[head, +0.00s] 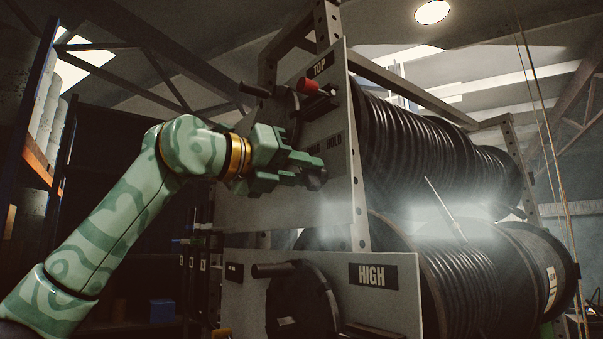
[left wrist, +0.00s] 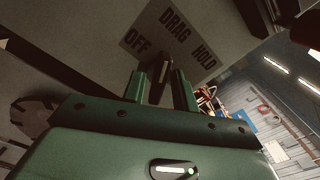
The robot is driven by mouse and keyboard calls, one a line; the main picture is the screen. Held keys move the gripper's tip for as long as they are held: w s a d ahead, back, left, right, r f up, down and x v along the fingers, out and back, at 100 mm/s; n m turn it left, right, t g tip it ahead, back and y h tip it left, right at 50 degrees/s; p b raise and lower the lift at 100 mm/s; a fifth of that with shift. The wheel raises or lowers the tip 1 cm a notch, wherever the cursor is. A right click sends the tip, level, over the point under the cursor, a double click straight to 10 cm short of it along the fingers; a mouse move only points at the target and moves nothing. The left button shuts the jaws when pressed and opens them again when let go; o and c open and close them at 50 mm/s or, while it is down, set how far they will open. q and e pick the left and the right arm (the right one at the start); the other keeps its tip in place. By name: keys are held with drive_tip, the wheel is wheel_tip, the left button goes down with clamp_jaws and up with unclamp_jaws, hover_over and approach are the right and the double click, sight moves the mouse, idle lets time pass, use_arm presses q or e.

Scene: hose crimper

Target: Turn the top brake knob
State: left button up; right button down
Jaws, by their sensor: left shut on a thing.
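The top brake knob (left wrist: 163,72) is a small dark knob on the grey panel, below a label plate (left wrist: 170,40) reading OFF, DRAG and HOLD. My left gripper (left wrist: 161,88) has its two green fingers on either side of the knob and is shut on it. In the head view my left gripper (head: 316,178) reaches the upper panel (head: 335,205) just under the DRAG HOLD lettering. The fingers hide the knob there. Its exact setting is hard to read. My right gripper is not in view.
Above the gripper are a red knob (head: 308,86) and a black crank handle (head: 255,90) by the TOP label. A lower reel crank (head: 272,270) stands beside the HIGH label. Hose reels (head: 430,130) fill the rack to the right. Shelving stands at left.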

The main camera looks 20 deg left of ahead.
use_arm(q)
drive_tip(key=shift+r, duration=0.1)
drive_tip(key=o, duration=0.6)
drive_tip(key=shift+a, duration=0.1)
drive_tip(key=shift+s+a, duration=0.1)
drive_tip(key=shift+s, duration=0.05)
drive_tip(key=shift+s+a+b, duration=0.25)
drive_tip(key=shift+b, duration=0.05)
drive_tip(key=b+v, duration=0.3)
drive_tip(key=v, duration=1.2)
drive_tip(key=shift+s+a, duration=0.15)
